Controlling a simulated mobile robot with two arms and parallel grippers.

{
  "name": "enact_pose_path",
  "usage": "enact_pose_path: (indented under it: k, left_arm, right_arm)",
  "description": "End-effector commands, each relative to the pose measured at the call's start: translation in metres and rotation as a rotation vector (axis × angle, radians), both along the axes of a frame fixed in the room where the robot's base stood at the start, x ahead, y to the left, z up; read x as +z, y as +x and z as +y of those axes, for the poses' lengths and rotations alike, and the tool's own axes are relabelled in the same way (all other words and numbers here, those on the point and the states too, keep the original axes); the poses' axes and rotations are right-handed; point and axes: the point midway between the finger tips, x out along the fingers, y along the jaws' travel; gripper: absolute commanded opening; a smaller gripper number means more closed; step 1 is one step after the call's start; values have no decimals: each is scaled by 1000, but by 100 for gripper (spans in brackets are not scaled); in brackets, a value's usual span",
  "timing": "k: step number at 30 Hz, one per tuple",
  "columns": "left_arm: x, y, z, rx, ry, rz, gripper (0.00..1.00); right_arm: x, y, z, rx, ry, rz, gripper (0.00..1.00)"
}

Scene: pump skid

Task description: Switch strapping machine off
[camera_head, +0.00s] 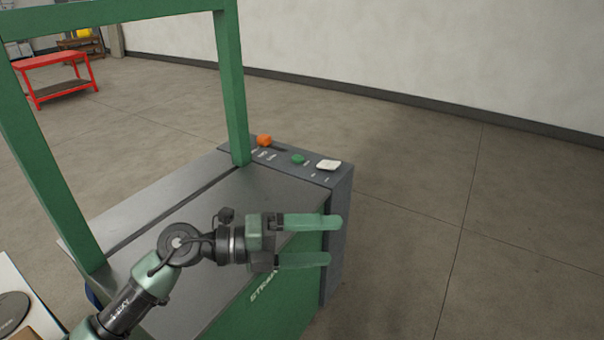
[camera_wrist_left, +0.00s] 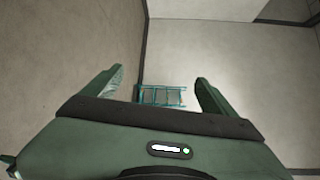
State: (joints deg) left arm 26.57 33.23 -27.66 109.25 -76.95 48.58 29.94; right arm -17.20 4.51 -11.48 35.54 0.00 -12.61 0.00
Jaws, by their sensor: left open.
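The strapping machine (camera_head: 190,195) has a grey top, a green body and a green arch (camera_head: 233,90). Its grey control panel (camera_head: 310,170) is at the right end of the top. The panel carries an orange knob or switch (camera_head: 264,140), a green button (camera_head: 298,159) and a white switch or button (camera_head: 328,165), with small white labels. My left gripper (camera_head: 332,242) is open and empty in front of the panel, nearer the camera, with its fingers pointing right. The left wrist view shows its spread fingers (camera_wrist_left: 160,85) with nothing between them. My right gripper is not in view.
A red table (camera_head: 52,62) stands at the far left. A box-like thing with a dark disc (camera_head: 12,308) is at the lower left. The floor right of the machine is clear up to the white wall (camera_head: 420,50). A teal rack (camera_wrist_left: 162,96) shows far off in the left wrist view.

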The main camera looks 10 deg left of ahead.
Motion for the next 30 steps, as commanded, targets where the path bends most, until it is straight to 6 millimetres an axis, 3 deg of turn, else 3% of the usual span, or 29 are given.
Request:
enact_pose_path:
  k: [2, 4, 6, 8, 11, 12, 16, 21, 30]
  left_arm:
    - [38, 1, -1, 124, -295, 45, 87]
    - [62, 13, 19, 274, -523, 109, 87]
    - [68, 27, 52, 455, -719, 206, 87]
    - [57, 37, 86, 628, -857, 312, 87]
    - [6, 43, 144, 943, -1011, 533, 87]
    - [-22, 37, 164, 1067, -1043, 633, 87]
    - [-107, 2, 201, 1391, -1048, 928, 87]
    - [-183, -59, 213, 1649, -953, 1225, 87]
    - [-264, -173, 201, 1913, -676, 1654, 87]
  right_arm:
    - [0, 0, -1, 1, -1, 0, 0]
    - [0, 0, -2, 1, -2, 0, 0]
    - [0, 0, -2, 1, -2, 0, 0]
    - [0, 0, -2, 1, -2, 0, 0]
    - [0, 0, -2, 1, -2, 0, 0]
    - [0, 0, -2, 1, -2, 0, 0]
    - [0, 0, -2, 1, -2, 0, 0]
    - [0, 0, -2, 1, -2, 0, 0]
    - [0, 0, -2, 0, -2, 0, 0]
